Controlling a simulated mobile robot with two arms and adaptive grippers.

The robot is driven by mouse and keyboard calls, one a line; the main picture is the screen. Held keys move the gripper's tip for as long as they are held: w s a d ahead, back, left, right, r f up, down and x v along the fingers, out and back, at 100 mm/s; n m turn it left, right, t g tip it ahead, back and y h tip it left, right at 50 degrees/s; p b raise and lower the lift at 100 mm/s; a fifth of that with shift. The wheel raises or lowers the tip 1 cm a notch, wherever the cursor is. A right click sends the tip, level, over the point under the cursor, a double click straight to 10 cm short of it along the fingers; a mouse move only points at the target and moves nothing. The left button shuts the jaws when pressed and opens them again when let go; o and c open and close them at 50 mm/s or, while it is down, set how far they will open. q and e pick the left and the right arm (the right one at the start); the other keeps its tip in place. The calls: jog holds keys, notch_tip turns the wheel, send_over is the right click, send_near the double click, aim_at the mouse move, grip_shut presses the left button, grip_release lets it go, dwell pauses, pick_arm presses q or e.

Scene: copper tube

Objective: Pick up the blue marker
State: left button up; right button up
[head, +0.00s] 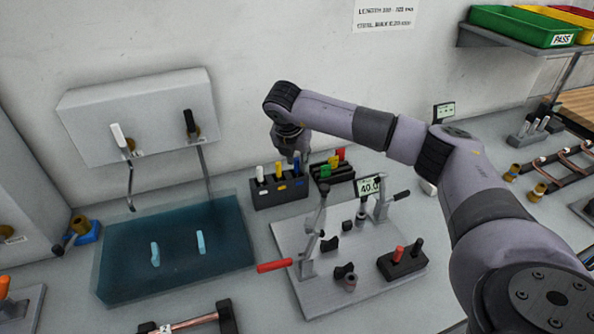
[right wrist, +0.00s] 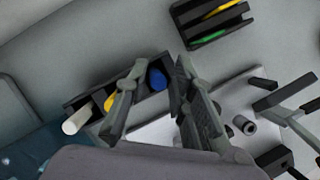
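The blue marker (head: 297,168) stands upright in a black holder (head: 272,200) near the back wall, beside a yellow marker (head: 278,170) and a white marker (head: 260,174). My right gripper (head: 294,158) is over the holder and points down at the blue marker. In the right wrist view, the blue marker's top (right wrist: 156,78) lies between the two spread fingers, with a gap on each side. The right gripper is open and holds nothing. The lower part of the blue marker is hidden in the holder. My left gripper is not in view.
A second black holder (head: 338,175) with red, green and yellow pieces stands just right. A metal fixture plate (head: 290,236) with clamps and a display lies in front. A blue translucent water tank (head: 120,250) is at left. A grey shelf with trays (head: 522,27) is upper right.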

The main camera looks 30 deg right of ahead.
jog(key=shift+w+f, duration=0.1)
jog(key=shift+f, duration=0.15)
jog(key=shift+c, duration=0.5)
grip_shut()
jog(key=shift+r, duration=0.15)
